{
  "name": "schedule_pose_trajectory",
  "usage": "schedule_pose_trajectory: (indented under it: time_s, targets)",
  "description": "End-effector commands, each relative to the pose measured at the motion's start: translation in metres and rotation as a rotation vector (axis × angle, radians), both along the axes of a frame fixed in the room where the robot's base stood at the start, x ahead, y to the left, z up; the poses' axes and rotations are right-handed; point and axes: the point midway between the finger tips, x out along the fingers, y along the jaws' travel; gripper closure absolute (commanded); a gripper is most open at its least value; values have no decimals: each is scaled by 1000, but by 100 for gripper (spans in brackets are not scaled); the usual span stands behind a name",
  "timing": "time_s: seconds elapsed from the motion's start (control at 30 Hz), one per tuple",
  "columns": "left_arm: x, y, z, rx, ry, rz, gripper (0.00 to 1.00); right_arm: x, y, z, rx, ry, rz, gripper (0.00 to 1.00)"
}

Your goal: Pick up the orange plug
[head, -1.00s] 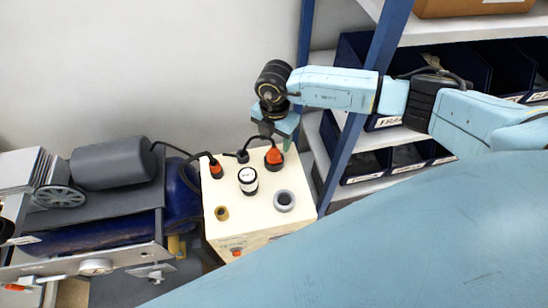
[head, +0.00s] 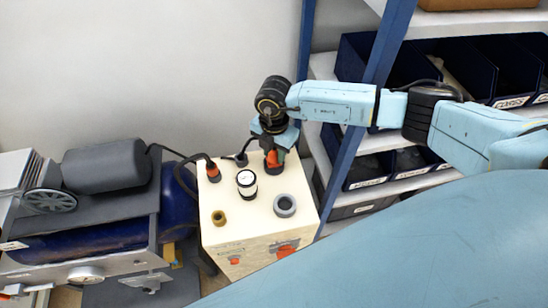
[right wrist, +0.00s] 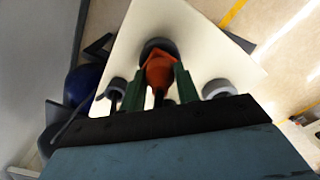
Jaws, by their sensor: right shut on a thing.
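The orange plug (head: 272,159) stands upright at the back right of the cream box top (head: 250,207). My right gripper (head: 274,150) is above it with fingers pointing down and is shut on it. In the right wrist view the plug (right wrist: 160,72) sits between the two green fingers of the gripper (right wrist: 159,80), with a dark round base at its far end. I cannot tell whether the plug is clear of the box top. A second orange plug (head: 213,172) with a black cable stands at the box's back left. My left gripper is not in view.
On the box top are a black plug (head: 242,159), a white-topped black cylinder (head: 247,181), a grey ring (head: 285,205) and a small brass ring (head: 219,217). A compressor (head: 108,164) stands left. A blue shelf post (head: 347,160) and bins are close on the right.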

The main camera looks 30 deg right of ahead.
Motion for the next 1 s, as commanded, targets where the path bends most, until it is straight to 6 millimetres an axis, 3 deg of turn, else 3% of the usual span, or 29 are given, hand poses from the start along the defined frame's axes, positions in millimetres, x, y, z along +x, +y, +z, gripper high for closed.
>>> schedule_pose_trajectory:
  time_s: [0.37, 0.8, 1.0]
  targets:
    - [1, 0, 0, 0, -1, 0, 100, 1, 0, 7, 1, -2, 0, 96]
    - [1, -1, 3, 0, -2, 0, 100, 1, 0, 86, 1, -3, 1, 96]
    - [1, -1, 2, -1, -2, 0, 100, 0, 5, 102, 3, -1, 98, 96]
